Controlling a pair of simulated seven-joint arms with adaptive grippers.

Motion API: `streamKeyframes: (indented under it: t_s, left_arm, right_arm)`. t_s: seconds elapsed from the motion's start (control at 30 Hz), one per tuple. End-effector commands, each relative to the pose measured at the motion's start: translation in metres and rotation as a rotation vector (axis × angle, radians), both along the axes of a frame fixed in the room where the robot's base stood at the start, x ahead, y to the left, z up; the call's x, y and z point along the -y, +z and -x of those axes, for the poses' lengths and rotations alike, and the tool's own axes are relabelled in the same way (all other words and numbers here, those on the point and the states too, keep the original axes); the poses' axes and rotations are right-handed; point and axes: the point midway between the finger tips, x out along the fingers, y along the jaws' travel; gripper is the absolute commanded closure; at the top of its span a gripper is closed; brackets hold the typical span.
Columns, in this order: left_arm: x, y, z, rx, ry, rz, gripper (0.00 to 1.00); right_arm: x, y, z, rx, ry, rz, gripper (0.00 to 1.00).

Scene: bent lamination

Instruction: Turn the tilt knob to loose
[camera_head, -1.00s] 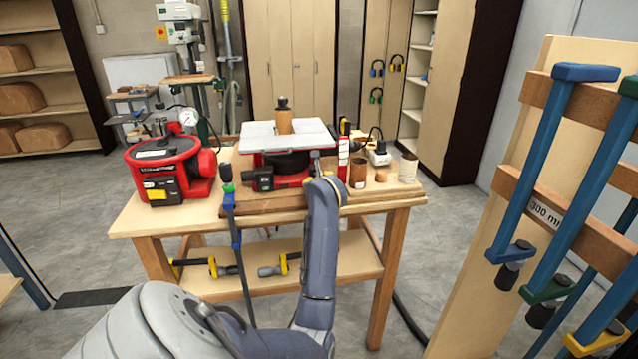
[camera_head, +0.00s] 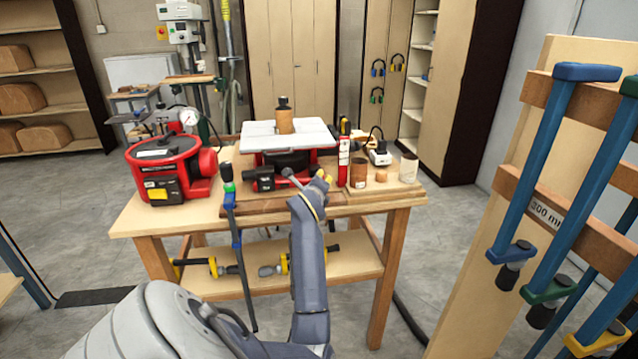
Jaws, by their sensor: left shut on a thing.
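The red benchtop sander (camera_head: 290,160) stands on the workbench with a pale tilting table (camera_head: 286,136) and an upright tan sanding drum (camera_head: 285,121) on top. My left arm reaches up from the bottom, its wrist in front of the sander's front side. My left gripper (camera_head: 302,181) is at the sander's front, mostly hidden by the wrist, and is shut on the tilt knob. The knob itself is hidden behind the gripper and wrist, so its setting cannot be read. My right gripper is not in view.
A red round machine (camera_head: 165,170) stands at the bench's left. A red-and-white tube (camera_head: 343,161), small drums (camera_head: 358,172) and a can (camera_head: 408,168) stand at right. A blue clamp (camera_head: 233,220) hangs at the bench front. More clamps (camera_head: 560,160) hang on a rack at far right.

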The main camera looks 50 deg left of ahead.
Motion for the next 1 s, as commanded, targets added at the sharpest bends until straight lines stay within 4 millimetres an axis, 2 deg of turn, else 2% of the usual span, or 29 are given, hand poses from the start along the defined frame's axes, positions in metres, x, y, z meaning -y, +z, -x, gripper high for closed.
streamKeyframes:
  t_s: [0.57, 0.6, 0.73, 1.0]
  left_arm:
    - [-0.0001, 0.0001, 0.0001, 0.028, 0.0, 0.016, 1.0]
    - [-0.0001, 0.0001, 0.0001, 0.028, 0.0, 0.016, 0.73]
    - [-0.0002, 0.0, 0.0001, 0.027, 0.0, 0.015, 0.58]
    - [0.0004, 0.0001, 0.0006, 0.027, 0.0, 0.015, 0.56]
  right_arm:
    - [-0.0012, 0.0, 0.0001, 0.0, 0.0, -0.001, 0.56]
    - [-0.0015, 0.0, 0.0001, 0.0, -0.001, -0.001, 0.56]
    - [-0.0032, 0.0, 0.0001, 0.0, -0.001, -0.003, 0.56]
    - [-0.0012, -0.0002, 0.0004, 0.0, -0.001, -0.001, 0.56]
